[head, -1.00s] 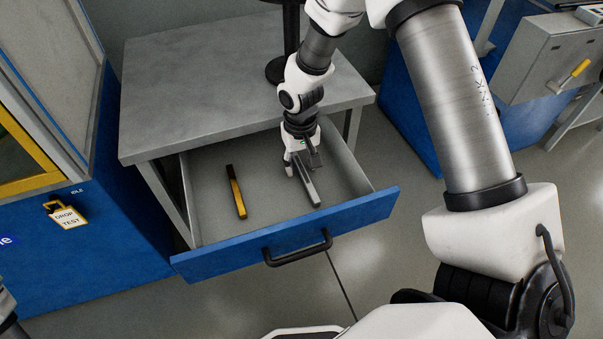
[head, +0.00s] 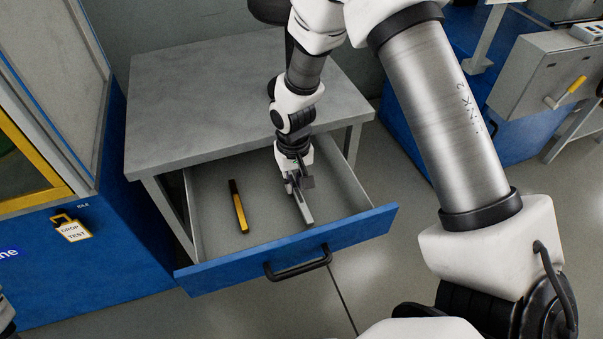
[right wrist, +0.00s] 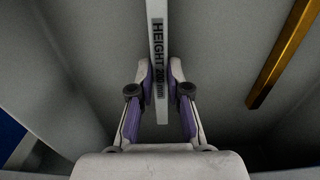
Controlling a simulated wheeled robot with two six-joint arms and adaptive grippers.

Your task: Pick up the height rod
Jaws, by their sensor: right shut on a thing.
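The height rod (head: 304,211) is a grey bar in the open drawer. In the right wrist view the rod (right wrist: 158,45) carries the dark lettering "HEIGHT" and "200 mm". My right gripper (head: 297,184) reaches down into the drawer. Its fingers are shut on the rod, one on each side, as the right wrist view also shows (right wrist: 160,92). I cannot tell whether the rod touches the drawer floor. My left gripper is not clearly in view; only a bit of my left arm shows at the left edge.
A yellow bar with a dark end (head: 240,210) lies left of the rod in the drawer (head: 225,262). The drawer has a blue front and a black handle (head: 297,265). A grey tabletop (head: 190,100) stands above it. A blue cabinet (head: 80,265) is at left.

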